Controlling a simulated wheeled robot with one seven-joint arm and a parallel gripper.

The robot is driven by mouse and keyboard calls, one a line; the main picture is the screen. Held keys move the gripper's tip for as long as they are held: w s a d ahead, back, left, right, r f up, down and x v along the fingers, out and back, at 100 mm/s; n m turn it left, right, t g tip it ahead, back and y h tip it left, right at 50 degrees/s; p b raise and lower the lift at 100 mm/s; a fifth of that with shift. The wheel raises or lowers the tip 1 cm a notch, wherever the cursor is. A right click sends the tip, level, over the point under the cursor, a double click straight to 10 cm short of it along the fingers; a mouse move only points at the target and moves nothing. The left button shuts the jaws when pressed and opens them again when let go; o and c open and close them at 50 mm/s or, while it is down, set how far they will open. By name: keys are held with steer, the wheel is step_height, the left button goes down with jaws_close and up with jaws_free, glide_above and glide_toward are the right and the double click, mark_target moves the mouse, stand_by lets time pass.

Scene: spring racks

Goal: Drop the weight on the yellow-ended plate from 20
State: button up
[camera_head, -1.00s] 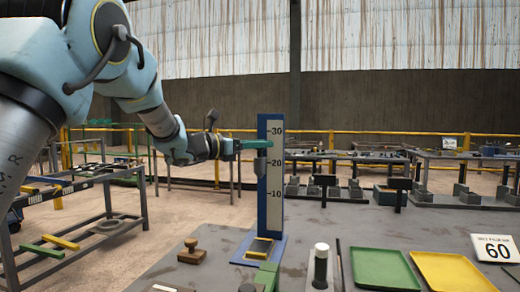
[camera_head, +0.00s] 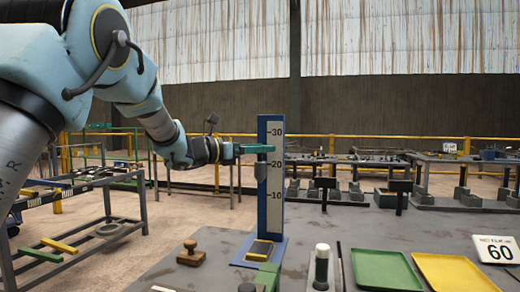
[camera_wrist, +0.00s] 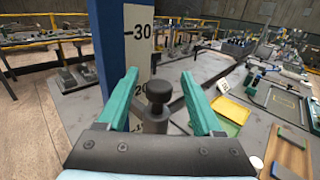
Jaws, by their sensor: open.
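My gripper (camera_head: 258,148) is open beside the upright scale (camera_head: 275,190), between its 20 and 30 marks. The dark grey weight (camera_head: 261,171) is just below the fingers, its body near the 20 mark. In the wrist view the weight's round knob (camera_wrist: 158,91) lies between the two spread green fingers (camera_wrist: 162,103), with gaps on both sides. The yellow-ended plate (camera_head: 261,248) lies at the scale's blue foot, below the weight. The weight is in the air, clear of the plate. The scale also shows in the wrist view (camera_wrist: 138,45).
A wooden-handled stamp (camera_head: 191,253) and a white-topped cylinder (camera_head: 321,268) stand on the grey bench. A rack with bars (camera_head: 60,246) stands at left.

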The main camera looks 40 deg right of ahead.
steer(key=b+v, duration=0.3)
steer(key=v, duration=0.7)
steer(key=shift+a, duration=0.35)
steer(key=shift+w, duration=0.1)
